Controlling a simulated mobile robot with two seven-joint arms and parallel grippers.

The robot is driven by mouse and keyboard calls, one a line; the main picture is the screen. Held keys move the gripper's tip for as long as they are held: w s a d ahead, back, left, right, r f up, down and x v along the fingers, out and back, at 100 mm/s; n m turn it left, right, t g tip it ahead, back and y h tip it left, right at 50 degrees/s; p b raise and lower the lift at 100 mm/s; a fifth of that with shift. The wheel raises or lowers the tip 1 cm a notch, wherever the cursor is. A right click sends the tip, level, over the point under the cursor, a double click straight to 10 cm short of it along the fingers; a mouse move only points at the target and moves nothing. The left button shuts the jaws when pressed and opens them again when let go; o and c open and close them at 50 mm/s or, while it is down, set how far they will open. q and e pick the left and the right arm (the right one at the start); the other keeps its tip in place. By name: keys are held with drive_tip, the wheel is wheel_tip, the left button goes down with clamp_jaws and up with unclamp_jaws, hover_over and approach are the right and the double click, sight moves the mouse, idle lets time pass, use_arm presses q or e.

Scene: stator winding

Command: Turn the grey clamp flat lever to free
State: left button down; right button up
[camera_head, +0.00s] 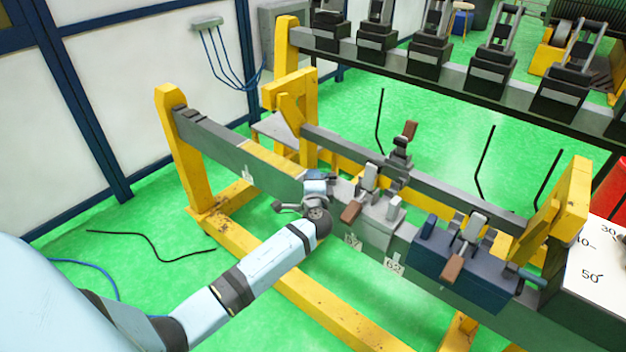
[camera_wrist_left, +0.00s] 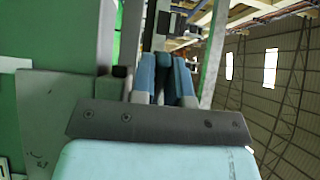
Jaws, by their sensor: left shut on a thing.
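My left gripper (camera_head: 318,186) is at the left end of the grey clamp (camera_head: 378,228) on the dark rail, with my arm reaching in from the lower left. In the left wrist view its blue fingers (camera_wrist_left: 165,80) are close together, with a narrow part between them. This seems to be the flat lever, but the fingers hide most of it and its angle cannot be told. The grey clamp also has a brown-ended handle (camera_head: 351,211), just right of the gripper. My right gripper is not in view.
A dark blue clamp (camera_head: 440,262) with a brown-ended handle is further right on the same rail. Yellow posts (camera_head: 179,150) hold the rails. A second rail runs behind, and a row of black fixtures (camera_head: 430,57) is at the back.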

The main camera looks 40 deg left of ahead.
use_arm(q)
drive_tip(key=shift+s+d+f+n+g+y+b, duration=0.1)
drive_tip(key=shift+s+d+n+g+y+b, duration=0.1)
drive_tip(key=shift+n+g+y+b, duration=0.25)
drive_tip(key=shift+s+d+n+g+y+b, duration=0.15)
drive_tip(key=shift+n+g+y+b, duration=0.1)
drive_tip(key=shift+n+g+y, duration=0.4)
drive_tip(key=c, duration=1.4)
unclamp_jaws()
drive_tip(key=shift+d, duration=0.1)
drive_tip(key=b+v, duration=0.1)
drive_tip(key=v, duration=1.2)
drive_tip(key=shift+s+d, duration=0.2)
drive_tip(key=shift+d, duration=0.15)
